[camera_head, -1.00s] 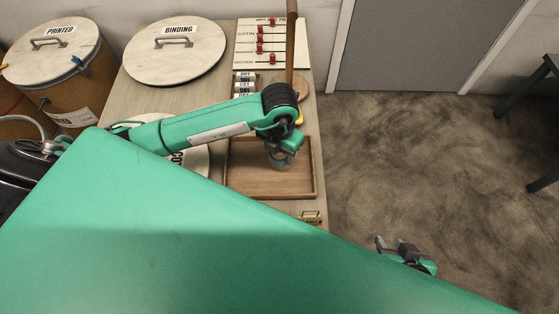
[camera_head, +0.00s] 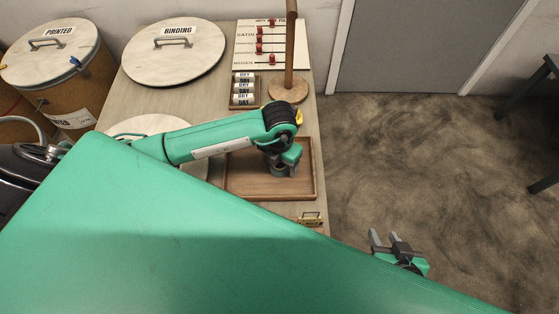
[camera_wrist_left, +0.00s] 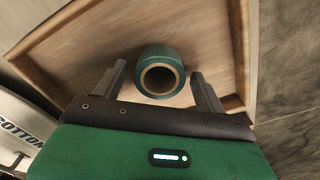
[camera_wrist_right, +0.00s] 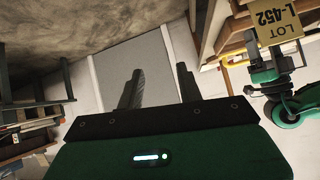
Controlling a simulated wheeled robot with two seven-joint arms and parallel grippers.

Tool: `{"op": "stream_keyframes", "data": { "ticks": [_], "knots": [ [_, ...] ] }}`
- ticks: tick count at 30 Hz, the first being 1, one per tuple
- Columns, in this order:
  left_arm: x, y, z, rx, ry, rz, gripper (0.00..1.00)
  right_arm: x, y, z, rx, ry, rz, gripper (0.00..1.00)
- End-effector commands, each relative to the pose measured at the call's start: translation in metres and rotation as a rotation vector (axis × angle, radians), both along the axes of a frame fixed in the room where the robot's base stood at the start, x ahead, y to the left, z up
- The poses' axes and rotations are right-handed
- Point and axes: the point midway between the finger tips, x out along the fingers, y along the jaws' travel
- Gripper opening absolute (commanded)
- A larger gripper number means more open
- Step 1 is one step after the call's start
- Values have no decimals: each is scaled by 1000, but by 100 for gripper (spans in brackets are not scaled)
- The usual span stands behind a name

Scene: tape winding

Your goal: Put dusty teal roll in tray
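The dusty teal roll (camera_wrist_left: 161,74) shows in the left wrist view, its open core facing the camera. It lies over the tray floor, between the fingertips of my left gripper (camera_wrist_left: 158,84). The fingers are spread, with a gap on each side of the roll. The wooden tray (camera_head: 270,197) is on the bench in the head view; its rim (camera_wrist_left: 62,32) also shows in the left wrist view. My left gripper (camera_head: 281,168) is over the tray and mostly hides the roll there. My right gripper (camera_head: 392,244) is open and empty, away from the bench.
A wooden post on a round base (camera_head: 289,88) stands behind the tray. Beside it is a rack of DRY-labelled rolls (camera_head: 244,90). A BINDING lid (camera_head: 175,55) lies at the back left. A small plate (camera_head: 311,219) sits on the bench's near edge.

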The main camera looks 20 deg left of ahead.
Motion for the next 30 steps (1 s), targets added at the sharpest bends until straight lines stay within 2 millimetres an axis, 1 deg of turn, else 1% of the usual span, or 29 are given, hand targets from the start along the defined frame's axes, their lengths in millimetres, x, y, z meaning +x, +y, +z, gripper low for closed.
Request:
{"op": "stream_keyframes", "data": {
  "ticks": [7, 11, 14, 21, 24, 27, 30],
  "knots": [
    [0, 0, 0, 0, 0, 0, 73, 0, 0, 0, -1, 1, 1, 36],
    [0, 0, 4, 0, 0, 0, 73, -1, -1, 1, -6, 12, 0, 36],
    [1, 0, 20, 1, -2, 0, 73, -3, -10, 4, -29, 49, -11, 36],
    [1, 0, 74, -1, -4, -2, 73, -13, -28, 6, -88, 162, -28, 36],
    [1, 0, 93, -1, -4, 0, 73, -17, -35, 6, -108, 202, -36, 36],
    [1, 0, 108, 0, -3, -1, 73, -20, -39, 7, -122, 232, -41, 36],
    [0, 0, 118, 0, -1, 0, 73, -23, -43, 7, -131, 253, -44, 36]
  ]
}}
